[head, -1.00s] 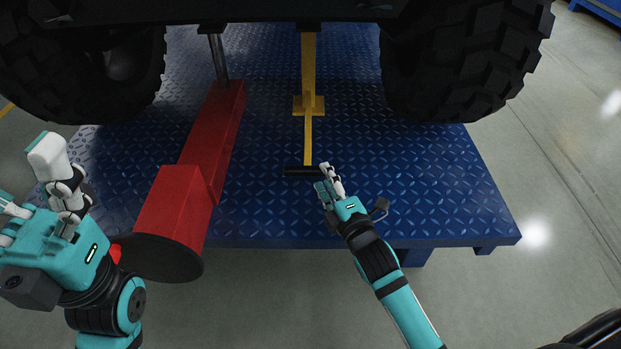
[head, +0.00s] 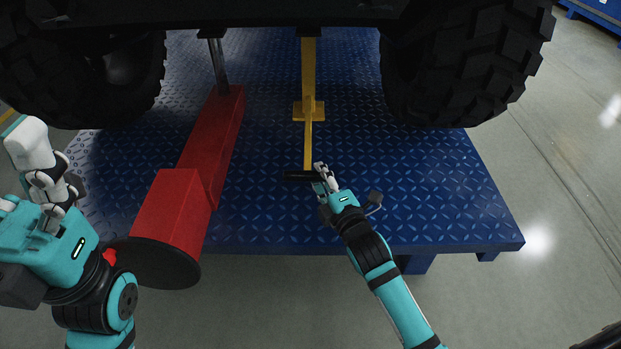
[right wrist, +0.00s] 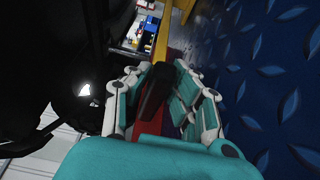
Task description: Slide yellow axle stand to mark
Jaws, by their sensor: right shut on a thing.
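The yellow axle stand (head: 308,111) stands on the blue diamond-plate platform, under the vehicle between its two tires. Its yellow bar runs toward me and ends in a black crossbar handle (head: 297,176). My right gripper (head: 321,178) is at the right end of this handle and is shut on it. In the right wrist view the black handle (right wrist: 155,90) lies between the fingers. My left gripper (head: 50,180) is at the left edge of the head view, away from the stand; its finger opening is unclear. I cannot make out a mark on the platform.
A red jack (head: 170,205) with a dark round disc (head: 155,265) at its near end lies left of the stand. Black tires (head: 455,75) stand left and right. The blue platform (head: 430,200) is bare at the right, up to its front edge.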

